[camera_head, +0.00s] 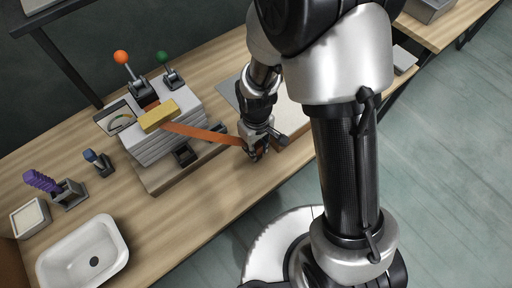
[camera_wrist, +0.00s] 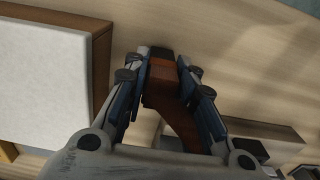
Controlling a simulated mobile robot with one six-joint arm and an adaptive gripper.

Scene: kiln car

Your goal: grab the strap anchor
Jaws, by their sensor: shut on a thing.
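The strap anchor (camera_wrist: 161,88) is a brown-orange block between my fingers in the wrist view, with a dark part at its far end. My gripper (camera_wrist: 168,66) is shut on it, one finger on each side. An orange-brown strap (camera_head: 203,133) runs from the yellow block (camera_head: 158,116) on the stack of grey plates (camera_head: 170,142) to my gripper (camera_head: 258,153) in the head view. There my fingers mostly hide the anchor. My gripper is just right of the stack, low over the wooden bench; I cannot tell whether the anchor touches it.
A white slab with a brown edge (camera_wrist: 50,75) lies close beside my gripper. Levers with an orange knob (camera_head: 121,57) and a green knob (camera_head: 162,57) stand behind the stack. A white basin (camera_head: 84,252) and a purple-handled lever (camera_head: 42,181) are at left. The bench front is clear.

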